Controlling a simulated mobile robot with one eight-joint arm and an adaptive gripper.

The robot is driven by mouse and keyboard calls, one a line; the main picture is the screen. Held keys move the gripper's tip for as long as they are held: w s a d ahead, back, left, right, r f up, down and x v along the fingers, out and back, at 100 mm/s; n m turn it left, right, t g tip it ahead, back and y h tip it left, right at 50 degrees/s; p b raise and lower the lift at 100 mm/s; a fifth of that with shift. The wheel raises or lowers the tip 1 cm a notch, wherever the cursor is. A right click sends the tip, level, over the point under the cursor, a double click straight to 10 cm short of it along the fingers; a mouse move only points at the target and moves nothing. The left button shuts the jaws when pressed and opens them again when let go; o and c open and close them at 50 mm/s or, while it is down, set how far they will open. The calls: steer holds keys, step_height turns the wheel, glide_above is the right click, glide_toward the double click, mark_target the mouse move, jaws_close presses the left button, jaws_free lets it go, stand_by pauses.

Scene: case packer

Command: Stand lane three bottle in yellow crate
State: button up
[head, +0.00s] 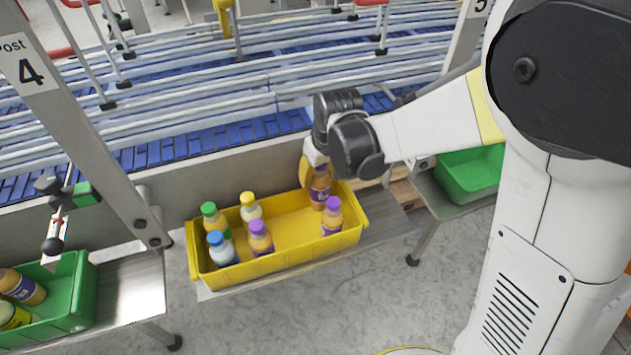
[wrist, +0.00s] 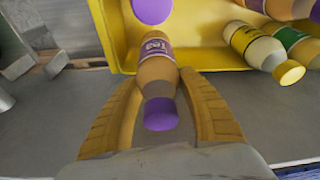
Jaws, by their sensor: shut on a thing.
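My gripper (head: 314,155) is shut on an orange-brown tea bottle (head: 320,190) with a purple label, at the back right corner of the yellow crate (head: 285,262). In the wrist view the yellow-brown fingers of my gripper (wrist: 160,78) lie on either side of this bottle (wrist: 157,68), its purple cap towards the camera. Its lower end overlaps the crate inside; I cannot tell whether it touches the floor. The crate holds several upright bottles: green-capped (head: 210,212), yellow-capped (head: 251,207), blue-capped (head: 221,250), and purple-capped ones at front middle (head: 260,238) and front right (head: 332,217).
The crate rests on a grey shelf (head: 384,225) in front of the blue roller conveyor (head: 200,142). A green crate (head: 75,300) with lying bottles is at the left, and another green crate (head: 468,178) is at the right. A post marked 4 (head: 30,70) stands left.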

mark_target(325, 170)
steer(key=shift+f+b, duration=0.5)
steer(key=shift+f, duration=2.05)
steer(key=shift+f, duration=0.1)
steer(key=o, duration=1.4)
steer(key=shift+c, duration=0.2)
steer(key=p+v, duration=0.3)
steer(key=v, duration=0.9)
steer(key=shift+d+r, duration=0.1)
steer(key=shift+r, duration=0.2)
steer(key=s+d+r+m+t, duration=0.2)
steer(key=s+d+r, duration=0.2)
steer(key=s+d, duration=0.2)
steer(key=s+d+r+m+t+h, duration=0.1)
steer(key=s+d+r+m+t, duration=0.1)
steer(key=s+d+r, duration=0.3)
steer(key=s+d+m, duration=0.1)
steer(key=s+d, duration=0.1)
steer(key=s, duration=0.2)
steer(key=shift+s+f, duration=0.1)
